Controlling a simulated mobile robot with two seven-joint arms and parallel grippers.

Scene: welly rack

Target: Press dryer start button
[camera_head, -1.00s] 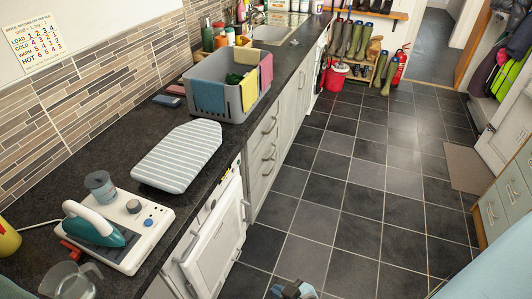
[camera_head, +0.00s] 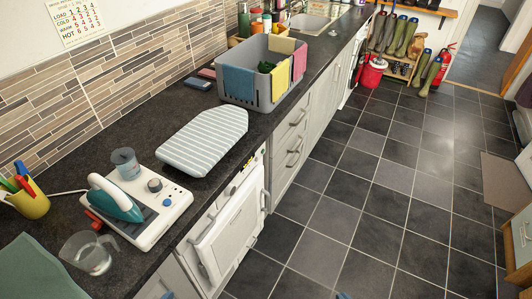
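The dryer seems to be the white front-door appliance (camera_head: 230,232) under the counter, left of centre. Its door looks shut. A narrow control strip (camera_head: 243,177) with small dark and yellow marks runs along its top edge, just under the counter. The start button is too small to make out. Only small blue bits show at the bottom edge, one below the dryer (camera_head: 167,295) and one further right (camera_head: 343,296). They may be parts of my left and right grippers. Their fingers are cut off by the frame, and neither touches the dryer.
On the counter are an iron (camera_head: 118,200) on its white base, a striped board (camera_head: 204,140), a clear jug (camera_head: 88,253), a yellow pen cup (camera_head: 28,199) and a grey basket (camera_head: 262,85) with cloths. The tiled floor (camera_head: 365,215) before the dryer is clear. Boots and a red bucket (camera_head: 372,73) stand at the back.

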